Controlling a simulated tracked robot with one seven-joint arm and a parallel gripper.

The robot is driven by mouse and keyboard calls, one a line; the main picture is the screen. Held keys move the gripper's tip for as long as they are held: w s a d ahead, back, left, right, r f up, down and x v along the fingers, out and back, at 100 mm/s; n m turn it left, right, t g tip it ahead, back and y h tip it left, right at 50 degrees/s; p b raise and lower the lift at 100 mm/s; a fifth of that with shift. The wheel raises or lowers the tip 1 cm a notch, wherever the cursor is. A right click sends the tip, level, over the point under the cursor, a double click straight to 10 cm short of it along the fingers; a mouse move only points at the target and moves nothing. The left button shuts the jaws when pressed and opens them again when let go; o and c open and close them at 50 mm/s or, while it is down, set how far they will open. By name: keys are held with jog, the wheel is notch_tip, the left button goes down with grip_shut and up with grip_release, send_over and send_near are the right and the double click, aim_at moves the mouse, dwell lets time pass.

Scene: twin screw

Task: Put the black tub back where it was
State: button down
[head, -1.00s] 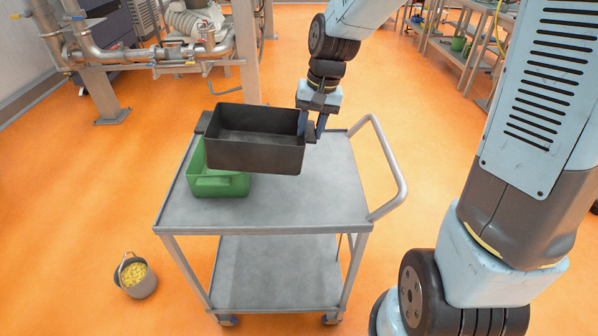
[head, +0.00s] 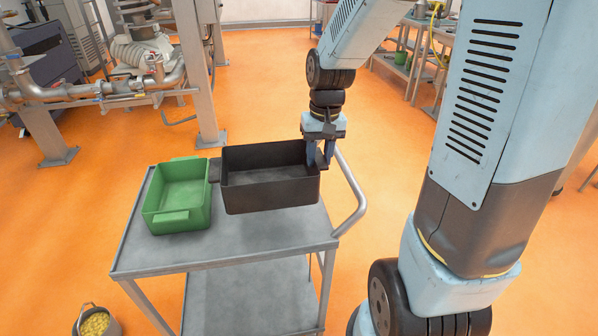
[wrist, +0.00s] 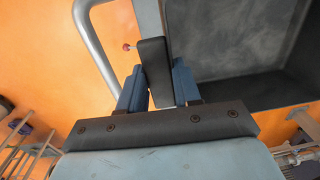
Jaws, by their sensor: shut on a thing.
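The black tub (head: 268,195) is an empty open box, roughly level, over the right part of the trolley top beside the green tub; I cannot tell whether its bottom touches the trolley. My gripper (head: 322,160) is shut on the black lug at the tub's right end. In the wrist view my gripper (wrist: 153,90) has one blue finger on each side of that lug, and the tub's dark inside (wrist: 240,40) shows at the upper right. The tub's underside is hidden.
The green tub (head: 182,195) stands on the trolley (head: 215,250), close to the black tub's left end. The trolley's push handle (head: 352,195) curves up at the right. A bucket of yellow pieces (head: 95,322) is on the floor. Steel pipework (head: 110,90) is behind left.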

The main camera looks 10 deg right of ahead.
aim_at(305, 159)
jog(key=shift+w+a+f, duration=0.15)
jog(key=shift+w+f, duration=1.15)
jog(key=shift+w, duration=0.3)
jog(key=shift+w+a+f, duration=0.2)
jog(key=shift+w+f, duration=1.15)
jog(key=shift+w, duration=0.25)
jog(key=shift+w+a+f, duration=0.15)
jog(key=shift+w+f, duration=1.15)
jog(key=shift+w, duration=0.3)
jog(key=shift+w+f, duration=0.1)
jog(key=shift+f, duration=1.5)
jog(key=c, duration=0.8)
grip_release()
jog(key=shift+f, duration=0.1)
